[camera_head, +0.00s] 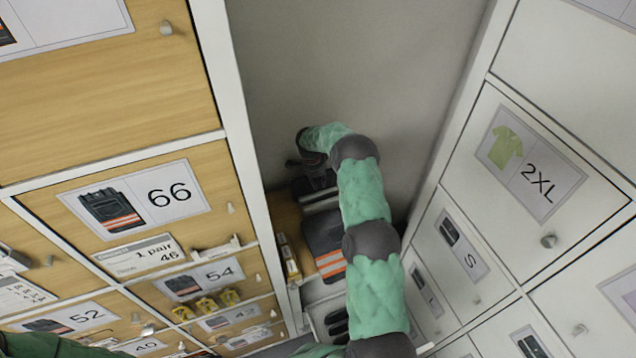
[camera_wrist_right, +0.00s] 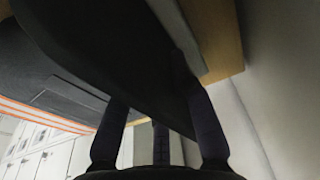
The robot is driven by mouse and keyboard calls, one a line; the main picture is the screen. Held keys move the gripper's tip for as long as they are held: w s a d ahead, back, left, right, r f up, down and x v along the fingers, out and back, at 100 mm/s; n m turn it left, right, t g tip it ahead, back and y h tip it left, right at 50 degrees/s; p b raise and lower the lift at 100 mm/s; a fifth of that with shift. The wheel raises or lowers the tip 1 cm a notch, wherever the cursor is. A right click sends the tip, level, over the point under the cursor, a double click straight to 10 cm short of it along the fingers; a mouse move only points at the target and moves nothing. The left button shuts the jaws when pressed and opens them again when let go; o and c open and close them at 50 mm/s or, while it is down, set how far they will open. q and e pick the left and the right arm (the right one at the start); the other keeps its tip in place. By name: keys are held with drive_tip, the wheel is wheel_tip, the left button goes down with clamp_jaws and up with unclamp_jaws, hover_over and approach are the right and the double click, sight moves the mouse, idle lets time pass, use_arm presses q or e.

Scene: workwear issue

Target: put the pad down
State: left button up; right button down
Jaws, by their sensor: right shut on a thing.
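My right gripper (camera_head: 316,182) reaches into the gap between the two cabinet rows and is shut on a dark pad. In the right wrist view, the black pad (camera_wrist_right: 110,50) fills the upper middle, between the fingers of the right gripper (camera_wrist_right: 158,115). In the head view the gripper and arm hide most of the pad. Folded dark trousers with orange stripes (camera_head: 325,240) lie just below the gripper; they also show at the left of the wrist view (camera_wrist_right: 45,85). I cannot tell whether the pad touches them. My left gripper is out of view.
A wooden surface (camera_head: 283,222) shows beside the trousers. A wood-front cabinet (camera_head: 110,90) stands on the left and white lockers (camera_head: 545,175) on the right, close to my arm. A grey wall (camera_head: 350,65) closes the back. A white tray with dark items (camera_head: 335,322) lies nearer.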

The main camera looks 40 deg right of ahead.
drive_tip(key=shift+f, duration=0.1)
drive_tip(key=c, duration=1.1)
unclamp_jaws()
drive_tip(key=r, duration=0.4)
drive_tip(key=a+r, duration=0.1)
drive_tip(key=r, duration=0.7)
drive_tip(key=shift+w+a, duration=0.3)
drive_tip(key=shift+a, duration=0.05)
drive_tip(key=shift+r, duration=0.1)
